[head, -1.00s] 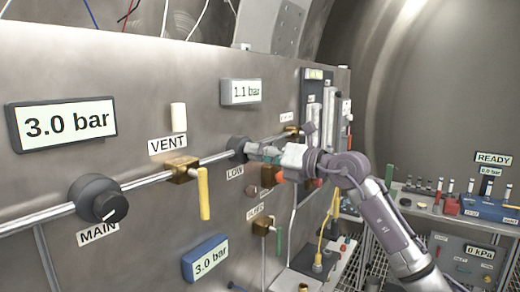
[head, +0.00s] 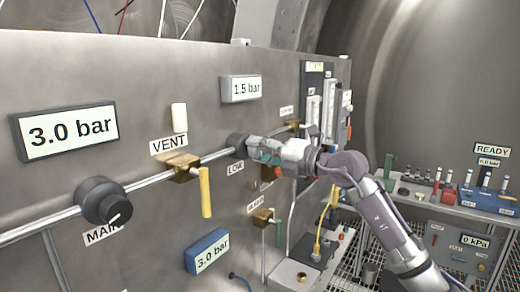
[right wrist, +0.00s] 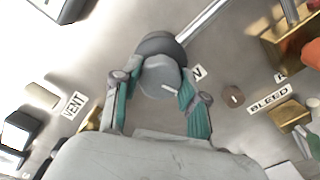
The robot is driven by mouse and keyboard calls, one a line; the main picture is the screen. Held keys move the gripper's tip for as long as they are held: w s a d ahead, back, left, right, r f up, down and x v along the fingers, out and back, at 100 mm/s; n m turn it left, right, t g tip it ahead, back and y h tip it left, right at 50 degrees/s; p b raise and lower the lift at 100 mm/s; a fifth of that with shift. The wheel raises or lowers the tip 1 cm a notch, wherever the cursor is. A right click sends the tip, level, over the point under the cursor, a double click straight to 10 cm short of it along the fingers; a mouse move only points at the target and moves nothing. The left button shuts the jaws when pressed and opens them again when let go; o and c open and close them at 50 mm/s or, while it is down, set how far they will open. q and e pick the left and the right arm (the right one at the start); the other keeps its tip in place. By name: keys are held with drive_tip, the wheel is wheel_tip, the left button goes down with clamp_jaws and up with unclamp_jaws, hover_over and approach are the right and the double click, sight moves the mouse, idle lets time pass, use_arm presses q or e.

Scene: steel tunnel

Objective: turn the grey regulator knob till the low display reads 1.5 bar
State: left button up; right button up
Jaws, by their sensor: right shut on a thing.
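The grey regulator knob (head: 238,145) sits on the steel panel above the LOW label (head: 235,168). The low display (head: 241,88) above it reads 1.5 bar. My right gripper (head: 256,148) reaches in from the right and is shut on this knob. In the right wrist view the knob (right wrist: 160,76) sits between the two teal-padded fingers of my right gripper (right wrist: 157,100), its white pointer mark showing. The LOW label is mostly hidden there. My left gripper is not in view.
The black MAIN knob (head: 106,201) and a 3.0 bar display (head: 68,130) are at the left. The VENT valve's yellow handle (head: 205,192) hangs close left of the LOW knob. A brass valve (head: 264,216) is below. A bench (head: 410,205) stands at the right.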

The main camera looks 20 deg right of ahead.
drive_tip(key=o, duration=1.1)
drive_tip(key=shift+o, duration=0.2)
drive_tip(key=v, duration=1.2)
drive_tip(key=shift+w+f, duration=0.1)
drive_tip(key=shift+f, duration=0.05)
